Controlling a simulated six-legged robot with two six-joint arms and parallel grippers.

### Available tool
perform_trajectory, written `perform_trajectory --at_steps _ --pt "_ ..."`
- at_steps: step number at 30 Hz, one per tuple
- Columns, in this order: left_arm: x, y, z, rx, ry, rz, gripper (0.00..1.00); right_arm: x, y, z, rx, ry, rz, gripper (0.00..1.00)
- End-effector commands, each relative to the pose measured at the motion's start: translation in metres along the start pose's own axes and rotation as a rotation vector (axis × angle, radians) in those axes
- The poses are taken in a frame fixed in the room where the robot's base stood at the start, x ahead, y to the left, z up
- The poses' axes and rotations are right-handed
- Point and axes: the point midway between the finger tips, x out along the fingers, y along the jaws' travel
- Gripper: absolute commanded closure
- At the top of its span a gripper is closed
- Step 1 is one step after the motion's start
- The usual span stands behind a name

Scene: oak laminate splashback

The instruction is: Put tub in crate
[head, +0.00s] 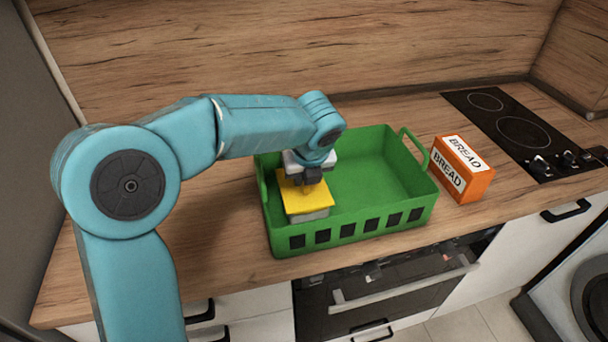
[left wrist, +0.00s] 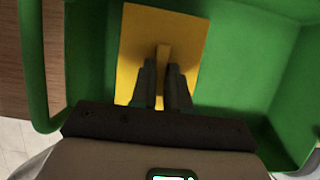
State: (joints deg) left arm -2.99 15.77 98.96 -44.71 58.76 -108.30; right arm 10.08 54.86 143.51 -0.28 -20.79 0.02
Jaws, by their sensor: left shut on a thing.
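The tub, grey with a yellow lid (head: 304,203), is inside the left part of the green crate (head: 350,230). My left gripper (head: 312,180) comes down from above and is shut on the tub at its lid. In the left wrist view the fingers (left wrist: 165,85) close on a raised yellow grip on the lid (left wrist: 185,30), with the crate wall (left wrist: 85,50) around it. I cannot tell whether the tub touches the crate floor. My right gripper does not show.
An orange bread box (head: 462,170) stands on the wooden counter just right of the crate. A black cooktop (head: 515,130) with knobs is further right. The splashback rises behind. Bare counter (head: 215,240) lies left of the crate.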

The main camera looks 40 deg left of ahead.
Motion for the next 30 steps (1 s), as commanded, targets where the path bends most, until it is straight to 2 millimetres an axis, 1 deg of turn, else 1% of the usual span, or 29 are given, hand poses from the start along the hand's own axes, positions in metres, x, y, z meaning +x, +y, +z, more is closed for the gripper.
perform_trajectory --at_steps 2,3,5,6,13,17,20,27,30 --pt "0.002 0.000 -0.001 0.000 -0.001 -0.001 1.00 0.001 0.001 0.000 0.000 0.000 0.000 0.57" --pt "0.003 0.000 -0.001 0.000 0.000 0.000 0.81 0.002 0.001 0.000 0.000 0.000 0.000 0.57" --pt "0.003 0.000 -0.001 0.000 0.000 0.000 0.62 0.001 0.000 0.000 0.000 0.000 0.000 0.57" --pt "0.003 0.000 -0.001 0.000 0.000 0.000 0.59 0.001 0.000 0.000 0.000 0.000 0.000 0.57" --pt "0.002 0.000 -0.001 0.000 0.000 0.000 0.59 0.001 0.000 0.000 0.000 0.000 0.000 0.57" --pt "-0.006 -0.001 0.001 0.000 -0.001 -0.002 0.59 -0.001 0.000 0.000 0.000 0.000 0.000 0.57" --pt "-0.024 -0.001 0.001 0.000 -0.002 -0.005 0.59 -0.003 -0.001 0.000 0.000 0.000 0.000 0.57" --pt "-0.081 -0.001 0.001 0.001 -0.002 -0.004 0.59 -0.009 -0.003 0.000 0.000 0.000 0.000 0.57" --pt "-0.100 -0.001 0.001 0.001 -0.002 -0.004 0.59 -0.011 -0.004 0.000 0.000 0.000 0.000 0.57"
